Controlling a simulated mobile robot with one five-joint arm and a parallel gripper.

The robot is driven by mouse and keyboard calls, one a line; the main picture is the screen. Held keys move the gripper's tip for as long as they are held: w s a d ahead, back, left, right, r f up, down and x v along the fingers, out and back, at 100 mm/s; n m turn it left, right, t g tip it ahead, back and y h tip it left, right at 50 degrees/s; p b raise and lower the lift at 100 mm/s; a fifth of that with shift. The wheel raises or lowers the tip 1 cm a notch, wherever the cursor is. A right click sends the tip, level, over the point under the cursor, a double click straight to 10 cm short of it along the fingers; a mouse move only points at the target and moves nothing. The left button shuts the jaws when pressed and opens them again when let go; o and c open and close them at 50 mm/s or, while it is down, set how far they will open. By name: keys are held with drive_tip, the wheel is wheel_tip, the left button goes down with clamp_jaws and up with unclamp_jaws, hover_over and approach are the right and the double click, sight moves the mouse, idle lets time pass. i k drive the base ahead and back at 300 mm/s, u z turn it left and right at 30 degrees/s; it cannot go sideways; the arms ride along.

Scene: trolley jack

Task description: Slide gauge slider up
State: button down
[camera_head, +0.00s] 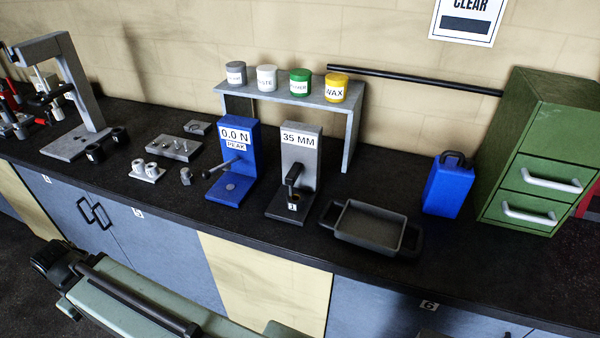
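The grey gauge (301,149) stands upright on the black bench top, right of centre, with a "35 MM" label at its top. A black slider (292,177) sticks out from the lower front of its upright plate, above the grey foot. A small round part marked with a digit sits on the foot just below the slider. A blue gauge (243,150) labelled "0.0 N PEAK" stands just left of it, with a dark lever pointing left. I cannot make out my gripper anywhere in this view.
A grey shelf (352,118) with several labelled pots stands behind the gauges. A grey tray (370,225) lies close to the right, then a blue canister (449,187) and a green drawer cabinet (530,150). Small metal parts (148,171) lie to the left.

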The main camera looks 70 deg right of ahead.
sight(290, 179)
drive_tip(key=k, duration=0.75)
drive_tip(key=z, duration=0.6)
drive_tip(key=k, duration=0.75)
drive_tip(key=z, duration=0.75)
